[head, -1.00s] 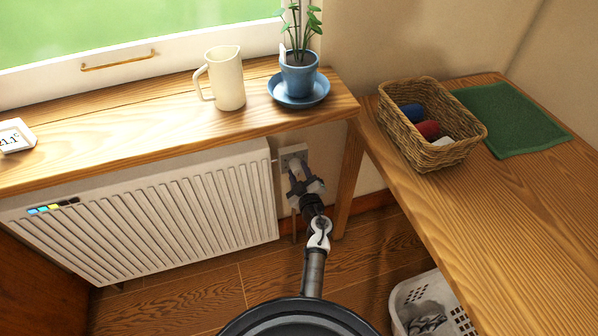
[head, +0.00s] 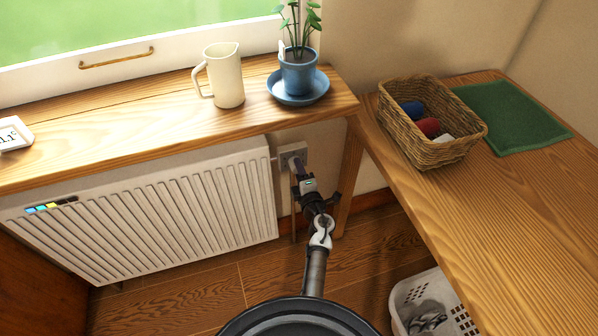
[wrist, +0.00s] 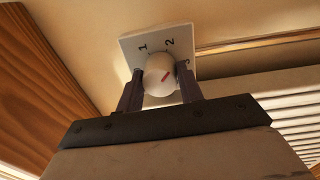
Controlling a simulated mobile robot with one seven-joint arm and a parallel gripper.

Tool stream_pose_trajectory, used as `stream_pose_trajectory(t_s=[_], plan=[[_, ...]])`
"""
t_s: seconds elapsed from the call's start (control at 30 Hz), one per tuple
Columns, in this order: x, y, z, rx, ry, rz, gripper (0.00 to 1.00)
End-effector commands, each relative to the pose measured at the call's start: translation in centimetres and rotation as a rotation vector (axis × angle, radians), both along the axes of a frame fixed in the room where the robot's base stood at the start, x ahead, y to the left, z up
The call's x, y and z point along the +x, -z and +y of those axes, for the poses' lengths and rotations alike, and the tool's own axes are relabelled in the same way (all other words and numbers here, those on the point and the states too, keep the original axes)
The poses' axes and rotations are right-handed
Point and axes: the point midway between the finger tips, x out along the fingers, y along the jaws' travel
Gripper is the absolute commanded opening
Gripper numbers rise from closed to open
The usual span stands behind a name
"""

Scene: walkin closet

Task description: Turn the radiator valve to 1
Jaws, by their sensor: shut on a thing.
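The radiator valve is a round white knob (wrist: 158,84) with a red pointer mark, on a square white plate (wrist: 133,50) with the numbers 1, 2 and 3. The red mark slants up and right, roughly between 2 and 3 in the wrist view. My gripper (wrist: 161,76) is shut on the knob, one dark finger at each side. In the head view the plate (head: 293,151) is on the wall right of the radiator (head: 180,205). My gripper (head: 298,172) mostly hides the knob there.
A wooden sill (head: 130,125) overhangs the radiator and holds a cream jug (head: 225,77) and a blue potted plant (head: 299,74). A wooden leg (head: 348,180) stands close right of my gripper. A wooden table (head: 500,200) bears a wicker basket (head: 440,153).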

Motion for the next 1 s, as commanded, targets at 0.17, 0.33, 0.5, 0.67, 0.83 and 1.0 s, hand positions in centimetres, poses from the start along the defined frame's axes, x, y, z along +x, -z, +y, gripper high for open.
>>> stream_pose_trajectory(t_s=[0.17, 0.33, 0.5, 0.67, 0.83, 1.0], plan=[[0.06, -0.03, -0.03, -0.158, 0.000, -0.054, 0.14], [0.06, -0.04, -0.04, -0.311, 0.000, -0.104, 0.14], [0.07, -0.08, -0.08, -0.465, 0.001, -0.154, 0.14], [0.08, -0.11, -0.09, -0.611, 0.002, -0.201, 0.14], [0.08, -0.15, -0.07, -0.764, 0.001, -0.252, 0.14], [0.08, -0.17, -0.07, -0.909, 0.001, -0.298, 0.14]])
